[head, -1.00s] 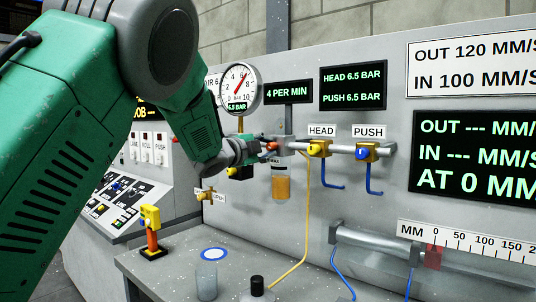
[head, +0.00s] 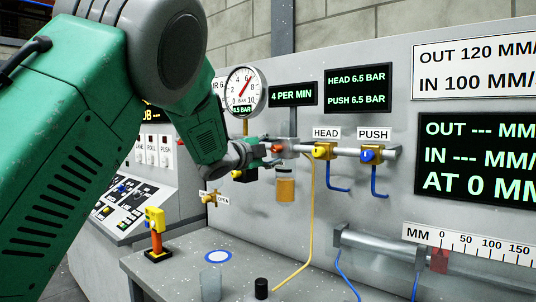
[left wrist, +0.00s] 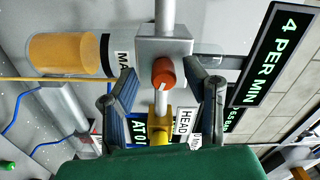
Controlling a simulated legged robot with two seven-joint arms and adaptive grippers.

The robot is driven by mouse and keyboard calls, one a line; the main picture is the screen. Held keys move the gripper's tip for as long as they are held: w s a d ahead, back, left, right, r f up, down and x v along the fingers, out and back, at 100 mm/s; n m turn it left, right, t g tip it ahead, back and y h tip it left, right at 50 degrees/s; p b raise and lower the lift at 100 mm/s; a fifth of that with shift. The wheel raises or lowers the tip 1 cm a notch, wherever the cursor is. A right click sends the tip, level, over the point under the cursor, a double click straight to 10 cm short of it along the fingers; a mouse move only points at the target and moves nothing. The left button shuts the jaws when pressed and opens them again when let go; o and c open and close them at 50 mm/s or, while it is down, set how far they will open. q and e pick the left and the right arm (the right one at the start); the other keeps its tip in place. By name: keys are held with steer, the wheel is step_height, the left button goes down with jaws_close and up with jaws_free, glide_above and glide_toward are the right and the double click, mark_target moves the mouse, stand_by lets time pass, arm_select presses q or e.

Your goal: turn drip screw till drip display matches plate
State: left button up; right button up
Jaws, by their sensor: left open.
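The drip screw, a red-orange knob (head: 277,149), sits on the grey lubricator block above a bowl of amber oil (head: 285,188). In the left wrist view the knob (left wrist: 163,72) has a pale mark on its face. My left gripper (head: 264,148) is open at the knob. In the left wrist view its two fingers (left wrist: 164,95) are spread to either side, with the knob between them toward the tips; I see no contact. The drip display (head: 292,94) reads 4 PER MIN. A plate giving a drip figure is not legible; a label (left wrist: 123,63) shows only "MA".
A round gauge (head: 245,91) stands above the gripper. A yellow tube runs down to the bench (head: 185,262), which holds a clear cup (head: 210,284) and a black-capped item (head: 261,287).

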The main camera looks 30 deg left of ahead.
arm_select(q)
steer(key=s, duration=1.1)
steer(key=shift+s+a, duration=0.35)
steer(key=shift+a, duration=0.1)
steer(key=shift+f, duration=0.15)
